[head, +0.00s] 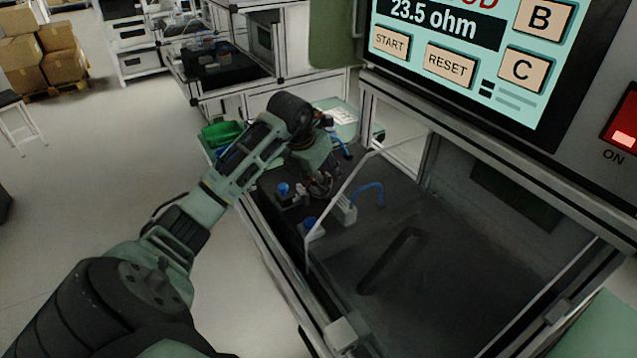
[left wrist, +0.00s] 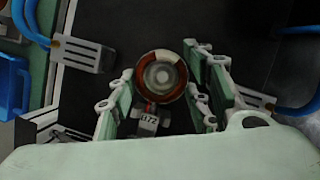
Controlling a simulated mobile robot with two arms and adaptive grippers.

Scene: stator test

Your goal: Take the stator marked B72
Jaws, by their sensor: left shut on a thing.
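In the left wrist view a round stator (left wrist: 161,76), with a copper-brown and white ring and a grey centre, sits between the fingers of my left gripper (left wrist: 160,88). My left gripper is shut on the stator. In the head view my left gripper (head: 321,184) is low over the dark bench surface, and the stator cannot be made out there. My right gripper is not in view.
Grey blocks with blue hoses stand close by, one (head: 345,210) to the gripper's right and another (left wrist: 84,53) in the wrist view. A clear guard with a pale edge (head: 345,185) is near. The test panel (head: 470,50) reads 23.5 ohm. A green bin (head: 222,133) is behind.

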